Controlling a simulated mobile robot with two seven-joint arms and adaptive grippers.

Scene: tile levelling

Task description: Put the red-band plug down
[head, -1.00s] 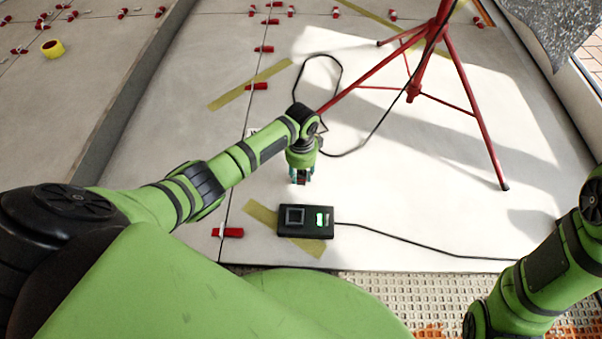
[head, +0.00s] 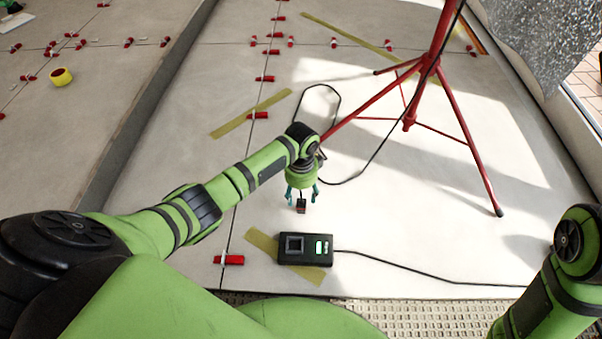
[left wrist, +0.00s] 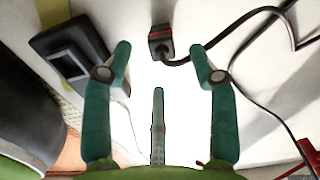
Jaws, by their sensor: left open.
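The red-band plug (head: 300,206), a small black block with a red band and a black cord, appears to rest on the pale tiles behind the black socket box (head: 305,249). In the left wrist view the plug (left wrist: 160,42) lies beyond the fingertips, in line with the gap between them, and its cord runs off to the right. My left gripper (head: 302,197) is open just above the plug, its teal fingers spread to either side; they also show in the left wrist view (left wrist: 160,58). The socket box (left wrist: 70,52) is left of the fingers there. My right gripper is out of view.
A red tripod (head: 410,110) stands at the right rear, with a black cable looping on the floor. Yellow tape strips (head: 250,113) and several red clips (head: 229,260) lie along the tile joints. A yellow tape roll (head: 61,76) is far left. Tile around the plug is clear.

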